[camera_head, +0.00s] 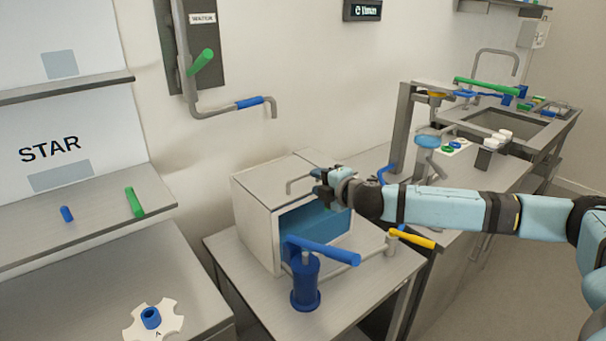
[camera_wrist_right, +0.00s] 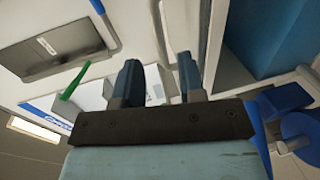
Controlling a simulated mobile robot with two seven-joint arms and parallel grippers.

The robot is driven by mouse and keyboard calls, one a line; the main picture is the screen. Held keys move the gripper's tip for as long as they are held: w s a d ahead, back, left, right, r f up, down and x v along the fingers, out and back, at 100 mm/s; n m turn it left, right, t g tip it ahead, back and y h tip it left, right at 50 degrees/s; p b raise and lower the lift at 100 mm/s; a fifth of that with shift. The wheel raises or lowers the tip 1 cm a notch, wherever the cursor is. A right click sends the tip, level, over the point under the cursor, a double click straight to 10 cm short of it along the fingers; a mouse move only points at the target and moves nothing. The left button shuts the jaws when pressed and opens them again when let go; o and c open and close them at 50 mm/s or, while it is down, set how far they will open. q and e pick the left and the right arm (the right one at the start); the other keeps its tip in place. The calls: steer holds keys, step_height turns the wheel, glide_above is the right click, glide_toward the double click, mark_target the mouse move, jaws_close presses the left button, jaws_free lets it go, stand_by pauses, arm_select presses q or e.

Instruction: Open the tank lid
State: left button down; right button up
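The tank is a grey-white box (camera_head: 256,222) on the table, with a blue area (camera_head: 335,222) showing in its front. Its flat top lid (camera_head: 272,178) lies level on the box, and a thin bent handle (camera_head: 292,184) stands on the lid near its right side. My right gripper (camera_head: 322,190) is just above the lid beside the handle; whether it touches the handle is unclear. In the right wrist view its two blue-grey fingers (camera_wrist_right: 158,82) stand apart with nothing clearly between them. My left gripper is in neither view.
A blue pump-like fixture (camera_head: 305,283) with a blue lever (camera_head: 324,250) stands in front of the tank. A yellow-handled lever (camera_head: 412,238) is right of it. A wall pipe with a green handle (camera_head: 201,62) is behind. Shelves (camera_head: 85,215) are left, a sink (camera_head: 505,123) far right.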

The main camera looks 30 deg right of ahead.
mark_target(305, 176)
steer(key=x, duration=0.6)
steer(key=shift+w+a+f, duration=0.1)
steer(key=shift+w, duration=0.2)
jaws_close()
